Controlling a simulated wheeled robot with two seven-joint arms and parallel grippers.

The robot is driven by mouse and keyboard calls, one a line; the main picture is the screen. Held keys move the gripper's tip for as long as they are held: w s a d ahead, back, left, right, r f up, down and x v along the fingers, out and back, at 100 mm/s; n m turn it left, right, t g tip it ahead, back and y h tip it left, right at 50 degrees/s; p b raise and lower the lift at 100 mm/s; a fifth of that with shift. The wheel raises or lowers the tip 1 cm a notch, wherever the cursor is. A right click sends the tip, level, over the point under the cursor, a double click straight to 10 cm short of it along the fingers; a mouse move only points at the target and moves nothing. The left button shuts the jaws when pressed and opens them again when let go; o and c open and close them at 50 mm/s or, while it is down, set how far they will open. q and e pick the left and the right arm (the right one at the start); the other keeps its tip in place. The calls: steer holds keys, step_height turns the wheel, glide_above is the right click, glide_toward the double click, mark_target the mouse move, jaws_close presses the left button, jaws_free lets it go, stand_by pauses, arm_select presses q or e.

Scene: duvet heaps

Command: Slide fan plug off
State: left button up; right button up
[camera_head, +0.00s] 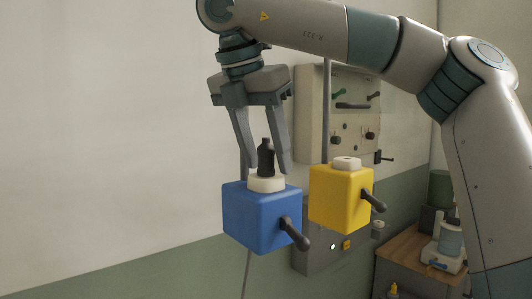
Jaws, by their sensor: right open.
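A black plug (266,158) stands upright in the pale round socket (266,183) on top of a blue box (250,218). A dark lever handle sticks out of the box's right side. My right gripper (264,170) points down with its two fingers apart, one on each side of the plug. I cannot tell whether either finger touches it. My left gripper is not in view. No thing is labelled as a fan in this view.
A yellow box (340,198) with an empty-looking pale top and its own dark lever stands just right of the blue one. Behind is a wall panel (350,110) with knobs. A wooden table (405,246) with containers is at the lower right. The left wall side is clear.

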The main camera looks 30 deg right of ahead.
steer(key=shift+c, duration=0.7)
steer(key=c, duration=1)
steer(key=shift+r, duration=0.1)
steer(key=shift+r+p, duration=1.9)
steer(key=shift+r, duration=0.25)
